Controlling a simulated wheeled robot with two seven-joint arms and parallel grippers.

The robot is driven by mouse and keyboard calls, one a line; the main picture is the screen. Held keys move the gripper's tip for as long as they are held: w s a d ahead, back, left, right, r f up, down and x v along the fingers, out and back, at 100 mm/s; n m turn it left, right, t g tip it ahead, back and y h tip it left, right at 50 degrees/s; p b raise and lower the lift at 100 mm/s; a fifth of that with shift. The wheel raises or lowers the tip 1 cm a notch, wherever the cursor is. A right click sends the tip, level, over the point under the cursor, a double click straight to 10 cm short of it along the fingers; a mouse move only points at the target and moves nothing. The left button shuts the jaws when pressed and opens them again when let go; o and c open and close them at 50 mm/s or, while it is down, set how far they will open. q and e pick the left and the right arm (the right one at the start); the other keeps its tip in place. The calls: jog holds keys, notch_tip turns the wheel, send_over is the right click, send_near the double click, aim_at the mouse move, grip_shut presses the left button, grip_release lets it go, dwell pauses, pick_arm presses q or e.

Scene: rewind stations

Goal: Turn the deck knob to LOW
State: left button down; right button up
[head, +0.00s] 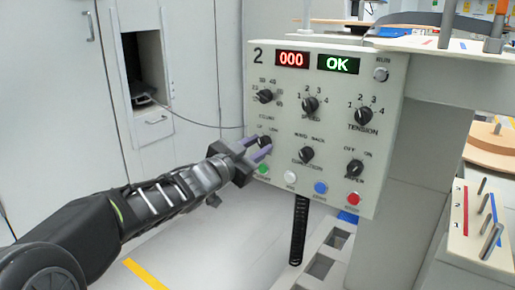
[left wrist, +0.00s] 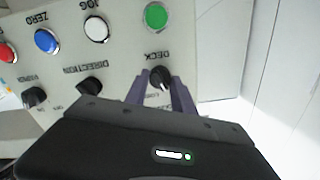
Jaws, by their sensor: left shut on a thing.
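The control panel (head: 330,215) numbered 2 stands upright in the head view, with rows of black knobs. The deck knob (left wrist: 160,76) is black and round, at the panel's lower left, with the word DECK beside it in the left wrist view, which shows the panel upside down. Its LOW mark (head: 277,130) is just above it in the head view. My left gripper (head: 262,148) is shut on the deck knob, one purple finger on each side. My right gripper is not in view.
The direction knob (head: 306,154) is close to the right of the gripper. The green button (head: 263,169) is just below, with white, blue and red buttons along the bottom edge. The displays read 000 (head: 292,59) and OK (head: 338,64). White cabinets (head: 60,110) stand at left.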

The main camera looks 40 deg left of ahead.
pick_arm(q)
jog(key=m+b, duration=0.1)
jog(key=m, duration=0.4)
jog(key=shift+f+b, duration=0.1)
jog(key=shift+b, duration=0.25)
jog(key=m+b, duration=0.1)
jog(key=m, duration=0.4)
jog(key=shift+b, duration=0.4)
jog(key=c, duration=1.1)
grip_release()
jog(key=shift+o, duration=0.2)
